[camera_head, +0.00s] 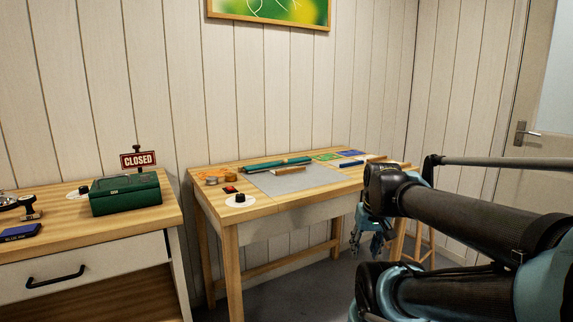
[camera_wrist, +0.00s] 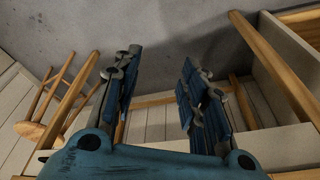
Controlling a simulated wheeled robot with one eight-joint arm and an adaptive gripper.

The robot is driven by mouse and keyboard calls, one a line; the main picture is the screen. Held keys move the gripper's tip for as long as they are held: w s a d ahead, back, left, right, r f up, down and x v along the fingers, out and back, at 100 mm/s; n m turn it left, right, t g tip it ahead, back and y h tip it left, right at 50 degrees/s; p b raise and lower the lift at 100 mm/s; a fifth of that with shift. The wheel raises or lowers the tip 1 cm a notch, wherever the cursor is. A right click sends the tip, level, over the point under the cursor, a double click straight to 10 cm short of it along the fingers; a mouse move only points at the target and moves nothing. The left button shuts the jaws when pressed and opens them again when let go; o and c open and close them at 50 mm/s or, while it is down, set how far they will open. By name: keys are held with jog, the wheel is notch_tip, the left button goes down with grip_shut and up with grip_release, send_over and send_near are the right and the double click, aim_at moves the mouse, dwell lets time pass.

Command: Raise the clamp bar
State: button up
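A long green bar (camera_head: 270,163) lies across the back of the grey mat (camera_head: 300,180) on the wooden worktable. It looks like the clamp bar, but it is small and I cannot make out a hinge or handle. It appears lowered, close to the tabletop. My gripper (camera_head: 370,243) hangs at the table's right front side, below the tabletop and well apart from the bar. In the wrist view its two blue fingers (camera_wrist: 162,62) stand apart with nothing between them. The bar does not show in the wrist view.
The worktable (camera_head: 265,208) carries a black knob (camera_head: 240,198), orange pieces (camera_head: 215,177) and a small wooden-handled tool (camera_head: 290,170). A counter at left holds a green box (camera_head: 125,193) and a closed sign (camera_head: 138,160). A wooden stool (camera_wrist: 35,130) stands near my gripper.

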jog(key=w+a+r+n+t+y, duration=0.1)
jog(key=w+a+r, duration=0.3)
jog(key=w+r, duration=0.45)
jog(key=w+a+r+n+t+y, duration=0.15)
jog(key=w+a+r, duration=0.3)
jog(key=w, duration=0.65)
jog(key=t+y, duration=0.2)
jog(key=t, duration=0.1)
send_near(285, 160)
jog(key=shift+n+g, duration=0.25)
jog(key=x, duration=1.1)
jog(key=shift+w+d+r, duration=0.1)
jog(key=shift+w+d, duration=0.15)
jog(key=shift+w, duration=0.2)
grip_shut()
